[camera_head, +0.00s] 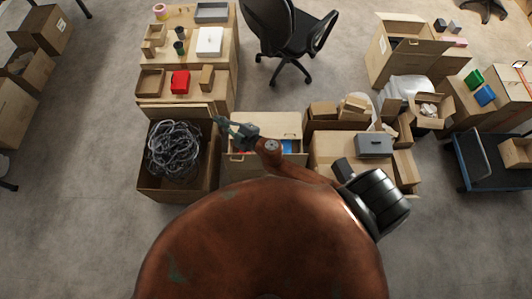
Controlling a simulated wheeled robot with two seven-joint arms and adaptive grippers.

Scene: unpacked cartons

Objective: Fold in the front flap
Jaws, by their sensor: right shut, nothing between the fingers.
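An open carton (290,121) stands in the middle, just beyond my body. A pale flap panel shows at its far side, and blue and red contents show inside. Its near face (237,166) is partly visible; my arm and body cover much of the near edge, so I cannot tell how the front flap lies. My right gripper (219,122) is shut and empty. It is above the carton's left part, pointing left towards the gap beside the cable carton; I cannot tell whether it touches cardboard. My left gripper is not in view.
A carton (145,180) of dark coiled cables stands close on the left. Behind it is a table (222,85) with boxes and a red item. Several cartons and a grey case (373,145) crowd the right. An office chair (283,35) stands behind. Floor is free at left.

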